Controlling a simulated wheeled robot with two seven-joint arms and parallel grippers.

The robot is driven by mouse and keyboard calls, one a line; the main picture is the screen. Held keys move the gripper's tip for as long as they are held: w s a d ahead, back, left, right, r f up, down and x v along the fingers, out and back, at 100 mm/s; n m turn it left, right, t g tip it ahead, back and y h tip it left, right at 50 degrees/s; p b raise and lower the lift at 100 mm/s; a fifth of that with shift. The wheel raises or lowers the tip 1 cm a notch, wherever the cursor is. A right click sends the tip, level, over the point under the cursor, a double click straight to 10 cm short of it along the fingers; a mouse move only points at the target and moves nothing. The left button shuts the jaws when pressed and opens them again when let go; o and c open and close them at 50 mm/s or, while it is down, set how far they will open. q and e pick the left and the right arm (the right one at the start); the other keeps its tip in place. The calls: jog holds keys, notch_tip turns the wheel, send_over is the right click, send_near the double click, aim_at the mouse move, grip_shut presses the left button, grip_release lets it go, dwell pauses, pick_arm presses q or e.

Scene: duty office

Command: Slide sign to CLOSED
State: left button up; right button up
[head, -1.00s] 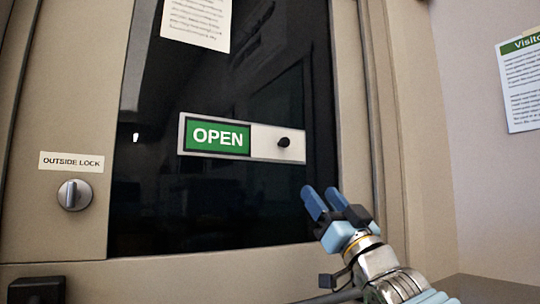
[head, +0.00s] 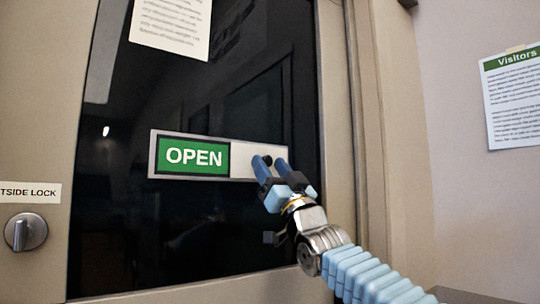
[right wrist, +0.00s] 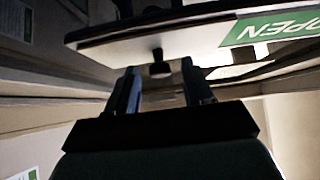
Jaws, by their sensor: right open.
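The sliding sign (head: 242,162) is a pale plate on the dark door glass, with a green panel reading OPEN (head: 194,157) at its left. A small black knob (head: 267,160) stands out near its right end. My right gripper (head: 271,170) is open just below and at the knob, its blue fingers pointing up to the sign. In the right wrist view the knob (right wrist: 159,66) lies ahead between the two open fingers (right wrist: 159,80), and the plate's green panel (right wrist: 268,27) shows upper right. I cannot tell whether the fingers touch the knob. My left gripper is not in view.
An OUTSIDE LOCK knob (head: 26,232) is on the door frame at the left. A paper notice (head: 172,22) hangs on the glass above the sign. A Visitors notice (head: 514,98) is on the wall at the right. The glass below the sign is clear.

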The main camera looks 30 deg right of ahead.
jog(key=shift+w+r, duration=0.25)
jog(key=shift+r, duration=0.05)
grip_shut()
dwell(0.3)
